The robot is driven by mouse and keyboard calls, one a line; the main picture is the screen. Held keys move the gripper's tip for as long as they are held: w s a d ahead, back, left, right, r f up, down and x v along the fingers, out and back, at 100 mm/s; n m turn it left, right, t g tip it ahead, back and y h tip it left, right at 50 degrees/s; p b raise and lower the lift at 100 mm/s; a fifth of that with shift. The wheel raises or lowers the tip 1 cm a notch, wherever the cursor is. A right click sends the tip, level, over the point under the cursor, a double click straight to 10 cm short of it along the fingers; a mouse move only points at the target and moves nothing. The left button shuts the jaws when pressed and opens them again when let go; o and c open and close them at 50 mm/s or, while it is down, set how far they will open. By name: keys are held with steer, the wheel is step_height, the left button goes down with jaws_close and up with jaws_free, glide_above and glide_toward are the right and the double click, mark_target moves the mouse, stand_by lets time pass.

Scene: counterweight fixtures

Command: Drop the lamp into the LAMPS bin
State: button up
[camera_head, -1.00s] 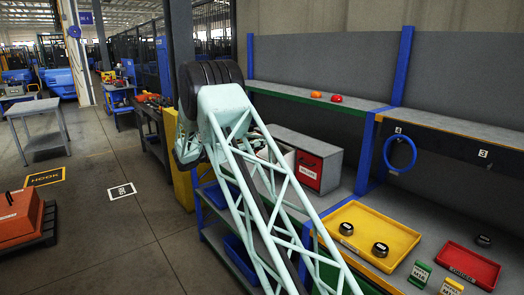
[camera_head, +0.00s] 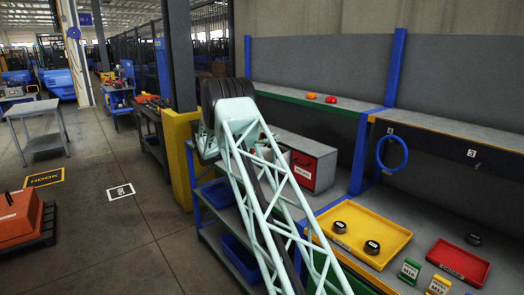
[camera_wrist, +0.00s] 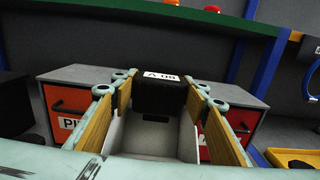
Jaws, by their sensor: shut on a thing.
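My gripper (camera_wrist: 160,92) is in the wrist view, its yellow-padded fingers on either side of a dark block-like thing with a white label, which I take to be the lamp (camera_wrist: 149,97). The label's lettering is upside down. Below and behind it is a pale, open-topped box (camera_wrist: 150,137), with the lamp seen over its far part; I cannot tell how high above. No LAMPS wording is readable, so I cannot tell whether this is the LAMPS bin. In the head view my arm hides the gripper and lamp.
An orange-fronted cabinet (camera_wrist: 68,102) and a red-fronted one (camera_wrist: 240,120) flank the pale box. A green-edged shelf (camera_head: 300,101) runs above, bearing an orange dome (camera_head: 311,96) and a red dome (camera_head: 331,99). A yellow tray (camera_head: 385,225) with dark round pieces stands right.

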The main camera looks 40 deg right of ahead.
steer(key=shift+d, duration=0.3)
steer(key=shift+f, duration=0.1)
steer(key=shift+f, duration=1.9)
steer(key=shift+f+b, duration=0.4)
steer(key=shift+f, duration=1.55)
steer(key=shift+f, duration=0.65)
steer(key=o, duration=0.8)
steer(key=shift+c, duration=0.2)
